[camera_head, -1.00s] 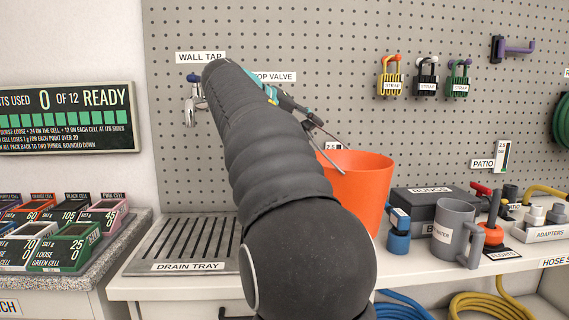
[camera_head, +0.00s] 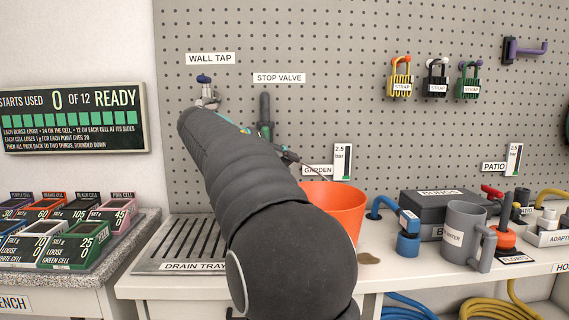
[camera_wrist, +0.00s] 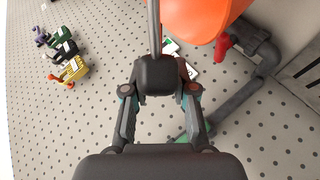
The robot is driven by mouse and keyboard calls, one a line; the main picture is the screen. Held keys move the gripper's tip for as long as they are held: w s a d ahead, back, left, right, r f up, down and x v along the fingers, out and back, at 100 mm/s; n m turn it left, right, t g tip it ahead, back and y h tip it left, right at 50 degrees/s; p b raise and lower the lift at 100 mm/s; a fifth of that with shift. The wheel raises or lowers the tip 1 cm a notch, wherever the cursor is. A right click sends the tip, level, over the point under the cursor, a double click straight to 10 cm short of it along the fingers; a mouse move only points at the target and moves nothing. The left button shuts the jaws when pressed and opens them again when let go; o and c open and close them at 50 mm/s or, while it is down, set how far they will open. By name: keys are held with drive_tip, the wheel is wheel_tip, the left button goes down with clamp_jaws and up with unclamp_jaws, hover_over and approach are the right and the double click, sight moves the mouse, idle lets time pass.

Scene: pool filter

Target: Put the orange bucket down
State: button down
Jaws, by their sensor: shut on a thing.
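The orange bucket (camera_head: 338,205) is right of my arm in the head view, near the right end of the drain tray (camera_head: 160,266). My arm hides its left and lower parts, so I cannot tell whether its base touches anything. A thin wire handle rises from its rim toward my gripper (camera_head: 286,152). In the wrist view my gripper (camera_wrist: 158,82) is shut on the dark handle grip (camera_wrist: 156,72). The bucket also shows at the top of that view (camera_wrist: 200,18), cut off by the edge.
A blue fitting (camera_head: 408,240), a black bungs box (camera_head: 432,205), a grey mug (camera_head: 462,230) and an orange float (camera_head: 503,238) stand to the right. A brownish patch (camera_head: 369,258) marks the counter. The wall tap (camera_head: 206,92) and stop valve (camera_head: 265,112) are behind my arm.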

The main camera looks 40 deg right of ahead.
drive_tip(key=c, duration=0.9)
unclamp_jaws()
drive_tip(key=v, duration=1.2)
drive_tip(key=shift+p, duration=0.4)
drive_tip(key=s+a+f+n+t+y, duration=0.2)
drive_tip(key=s+a+f+y, duration=0.2)
drive_tip(key=s+f, duration=0.4)
drive_tip(key=s+a+f+n+t+y, duration=0.2)
drive_tip(key=s+a+f+y, duration=0.2)
drive_tip(key=s+f, duration=0.5)
drive_tip(key=s+a+f+n+t+y, duration=0.2)
drive_tip(key=s+a+f+y, duration=0.2)
drive_tip(key=f, duration=1.1)
drive_tip(key=shift+s+a+y, duration=0.2)
drive_tip(key=shift+s+a, duration=0.7)
drive_tip(key=shift+s, duration=0.2)
drive_tip(key=shift+s+a+y, duration=0.2)
drive_tip(key=shift+s+a, duration=0.7)
drive_tip(key=shift+s, duration=0.2)
